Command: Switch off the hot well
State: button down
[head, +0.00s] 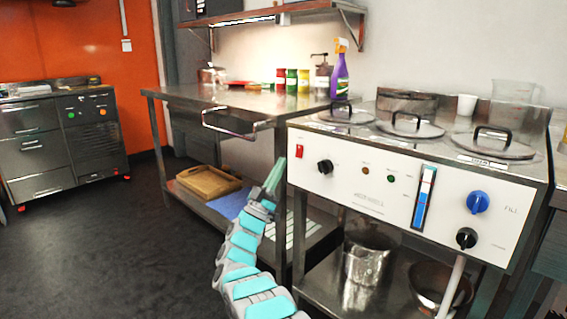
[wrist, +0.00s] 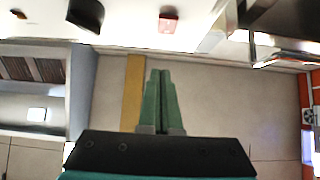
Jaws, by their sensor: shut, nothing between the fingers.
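The hot well (head: 345,195) stands at the right with a white front panel and several lidded wells on top. A red rocker switch (head: 299,151) sits at the panel's upper left, above a black knob (head: 325,167). My gripper (head: 276,172) is shut and empty, just left of the panel and a little below the switch. In the wrist view, the shut green fingers (wrist: 160,73) point toward the panel, with the red switch (wrist: 168,22) beyond the tips and apart from them. The switch's position is too small to tell.
An amber lamp (head: 365,171), a green lamp (head: 390,179), a blue level gauge (head: 424,197) and a blue knob (head: 478,202) are further right on the panel. A steel table (head: 180,95) with a protruding rail (head: 228,131) stands left of the hot well. Open floor lies left.

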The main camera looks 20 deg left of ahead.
jog(key=s+r+v, duration=0.1)
jog(key=v, duration=0.6)
jog(key=shift+a+b, duration=0.25)
jog(key=shift+b, duration=0.05)
